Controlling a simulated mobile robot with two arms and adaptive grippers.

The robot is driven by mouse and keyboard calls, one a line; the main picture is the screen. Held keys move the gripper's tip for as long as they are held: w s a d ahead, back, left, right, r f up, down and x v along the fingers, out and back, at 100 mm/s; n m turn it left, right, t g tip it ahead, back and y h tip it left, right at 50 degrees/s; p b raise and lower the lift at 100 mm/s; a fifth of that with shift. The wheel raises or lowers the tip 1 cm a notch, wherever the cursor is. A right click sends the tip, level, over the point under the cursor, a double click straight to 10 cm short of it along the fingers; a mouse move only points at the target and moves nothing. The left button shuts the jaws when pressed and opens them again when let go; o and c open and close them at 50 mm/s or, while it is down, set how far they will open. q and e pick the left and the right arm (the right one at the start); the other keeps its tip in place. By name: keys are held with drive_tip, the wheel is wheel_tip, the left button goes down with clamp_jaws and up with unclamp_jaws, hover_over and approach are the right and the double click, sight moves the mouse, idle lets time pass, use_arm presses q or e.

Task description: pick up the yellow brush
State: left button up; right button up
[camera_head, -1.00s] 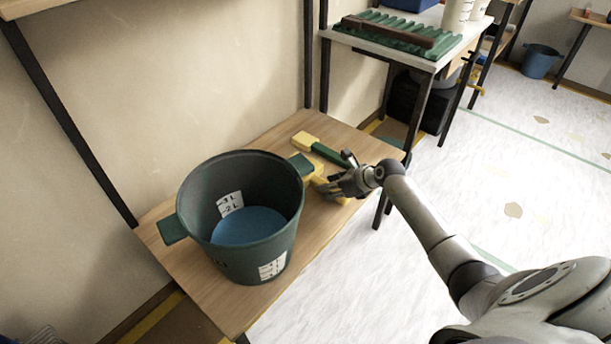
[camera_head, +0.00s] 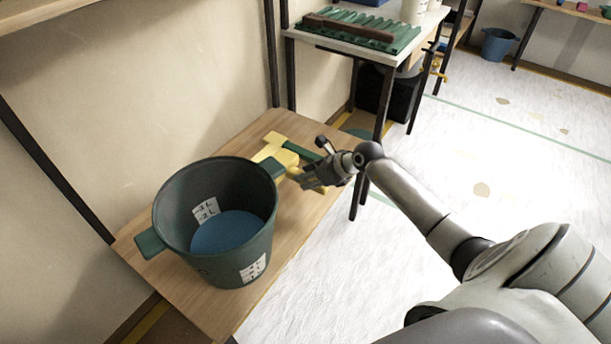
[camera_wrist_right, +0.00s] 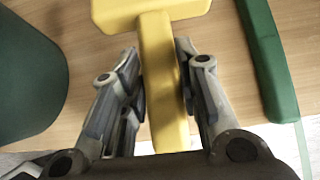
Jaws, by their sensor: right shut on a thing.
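The yellow brush (camera_wrist_right: 164,75) lies on the wooden table, with its wide head (camera_wrist_right: 150,10) at the far end and its handle running back towards me. My right gripper (camera_head: 308,176) is shut on the yellow brush's handle, with a finger on either side, as the right wrist view shows (camera_wrist_right: 157,65). In the head view the brush head (camera_head: 286,157) shows just beyond the gripper, behind the bucket's handle. I cannot tell whether the brush is lifted off the table. My left gripper is not in view.
A dark green bucket (camera_head: 255,222) with blue liquid (camera_head: 228,232) stands close left of the brush. A white-topped table (camera_head: 352,49) stands behind. The wooden table's front left part (camera_head: 207,305) is bare.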

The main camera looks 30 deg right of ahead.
drive_tip(key=r, duration=0.1)
drive_tip(key=s+r, duration=0.1)
drive_tip(key=s+r+p, duration=0.1)
drive_tip(key=shift+s+a+r, duration=0.1)
drive_tip(key=shift+s+a, duration=0.1)
drive_tip(key=shift+a, duration=0.05)
use_arm(q)
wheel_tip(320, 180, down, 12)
drive_tip(key=p, duration=0.1)
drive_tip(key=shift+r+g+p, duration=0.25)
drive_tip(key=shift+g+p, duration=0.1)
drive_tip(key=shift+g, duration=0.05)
use_arm(e)
drive_tip(key=s+a+r, duration=0.1)
drive_tip(key=s+r, duration=0.2)
drive_tip(key=s, duration=0.5)
drive_tip(key=shift+s+a+r, duration=0.4)
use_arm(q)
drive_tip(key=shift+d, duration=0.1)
use_arm(e)
drive_tip(key=o, duration=0.4)
drive_tip(key=shift+c, duration=0.2)
drive_tip(key=c, duration=0.5)
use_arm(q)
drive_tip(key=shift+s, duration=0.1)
